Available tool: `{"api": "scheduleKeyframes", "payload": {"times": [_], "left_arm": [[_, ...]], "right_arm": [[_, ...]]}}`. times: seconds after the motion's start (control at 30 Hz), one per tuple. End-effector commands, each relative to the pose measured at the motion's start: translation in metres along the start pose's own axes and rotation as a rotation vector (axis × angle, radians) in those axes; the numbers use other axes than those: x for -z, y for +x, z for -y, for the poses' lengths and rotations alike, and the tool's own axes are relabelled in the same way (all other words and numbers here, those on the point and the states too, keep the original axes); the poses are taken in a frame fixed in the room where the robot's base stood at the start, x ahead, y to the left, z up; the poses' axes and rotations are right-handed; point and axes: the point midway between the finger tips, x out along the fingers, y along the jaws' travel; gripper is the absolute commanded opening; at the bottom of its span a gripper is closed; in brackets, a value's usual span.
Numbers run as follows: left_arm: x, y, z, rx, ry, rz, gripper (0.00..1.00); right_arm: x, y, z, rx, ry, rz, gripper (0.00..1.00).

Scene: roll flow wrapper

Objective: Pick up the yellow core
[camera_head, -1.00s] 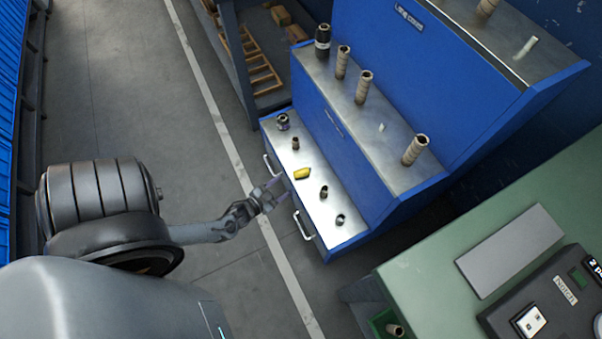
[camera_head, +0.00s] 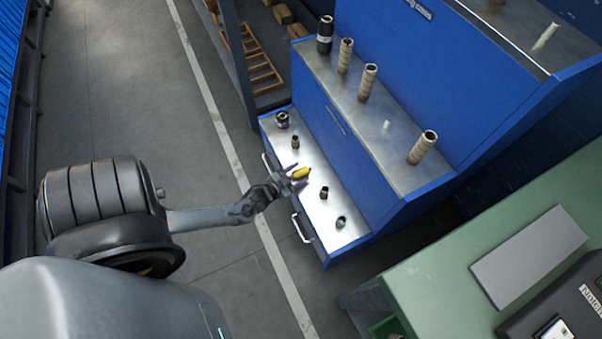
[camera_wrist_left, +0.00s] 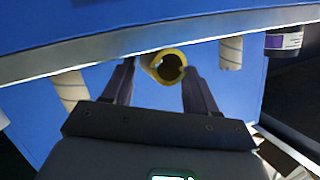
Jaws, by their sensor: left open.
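My right gripper is not in view.
The blue rack (camera_head: 390,70) holds beige cores on its middle shelf. Small dark cores (camera_head: 324,192) stand beside the yellow one. Drawer handles (camera_head: 301,228) stick out below. A green table (camera_head: 440,290) is at lower right. Grey floor lies open at left.

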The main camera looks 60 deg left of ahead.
Motion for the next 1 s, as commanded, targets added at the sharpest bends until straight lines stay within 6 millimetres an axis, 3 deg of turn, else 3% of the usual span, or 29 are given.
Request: {"api": "scheduleKeyframes", "payload": {"times": [0.07, 0.37, 0.47, 0.77, 1.0], "left_arm": [[0.000, -0.001, 0.000, 0.000, 0.000, 0.001, 0.58], [0.000, -0.001, 0.000, 0.000, 0.000, 0.001, 0.12], [0.000, 0.000, 0.000, 0.000, 0.000, 0.000, 0.07], [0.004, -0.001, 0.001, 0.000, 0.000, -0.001, 0.06], [0.020, -0.006, 0.007, 0.001, 0.000, -0.002, 0.06]], "right_arm": [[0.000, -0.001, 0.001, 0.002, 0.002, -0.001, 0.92], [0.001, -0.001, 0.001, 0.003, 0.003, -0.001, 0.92], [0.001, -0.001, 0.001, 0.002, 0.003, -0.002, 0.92], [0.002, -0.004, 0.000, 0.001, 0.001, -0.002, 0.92], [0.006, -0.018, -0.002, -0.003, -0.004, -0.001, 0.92]]}}
